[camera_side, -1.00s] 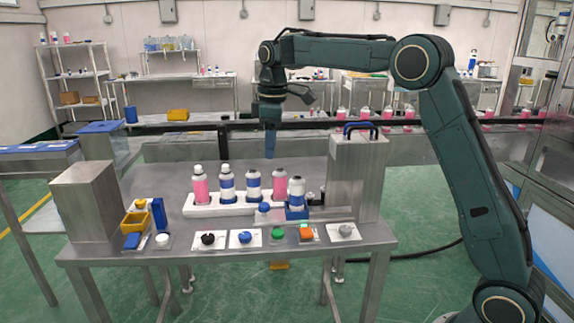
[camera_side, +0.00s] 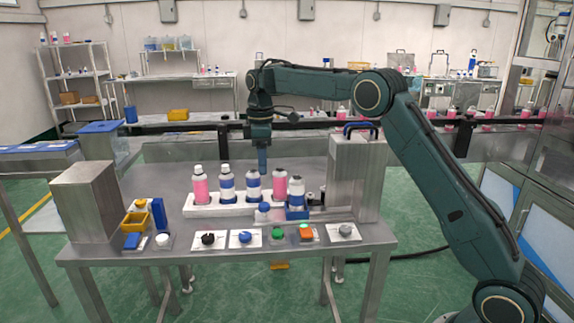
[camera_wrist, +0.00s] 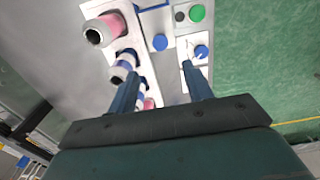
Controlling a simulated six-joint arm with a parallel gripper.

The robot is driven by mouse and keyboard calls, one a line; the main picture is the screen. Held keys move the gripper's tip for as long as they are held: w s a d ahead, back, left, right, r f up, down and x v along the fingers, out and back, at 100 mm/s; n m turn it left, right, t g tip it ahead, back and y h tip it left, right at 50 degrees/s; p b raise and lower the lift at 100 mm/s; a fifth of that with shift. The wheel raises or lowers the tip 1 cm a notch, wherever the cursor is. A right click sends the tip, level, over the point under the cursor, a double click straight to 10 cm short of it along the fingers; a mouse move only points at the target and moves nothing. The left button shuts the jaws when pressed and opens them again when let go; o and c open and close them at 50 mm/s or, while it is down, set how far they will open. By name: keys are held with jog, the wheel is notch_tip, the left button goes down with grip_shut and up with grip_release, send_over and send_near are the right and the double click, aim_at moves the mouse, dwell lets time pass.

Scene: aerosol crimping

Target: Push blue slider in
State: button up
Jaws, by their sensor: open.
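The likely blue slider is a blue rounded knob (camera_side: 264,207) on a pale block in front of the bottle row. It also shows in the wrist view (camera_wrist: 159,42), between and beyond my fingers. I cannot tell how far in it sits. My gripper (camera_side: 262,171) points down above the bottle row, higher than the knob and apart from it. In the wrist view my gripper (camera_wrist: 158,85) has its two blue fingers spread wide with nothing held between them.
Several pink and white-blue bottles stand in a white rack (camera_side: 215,210) beside the knob. A blue dial (camera_side: 245,237), a green button (camera_side: 277,233) and an orange switch (camera_side: 306,233) line the front edge. A metal box (camera_side: 355,178) stands at the right.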

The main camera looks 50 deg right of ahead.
aim_at(264, 204)
notch_tip(264, 204, down, 12)
jog(key=shift+f, duration=0.2)
dwell(0.4)
jog(key=shift+c, duration=0.4)
grip_shut()
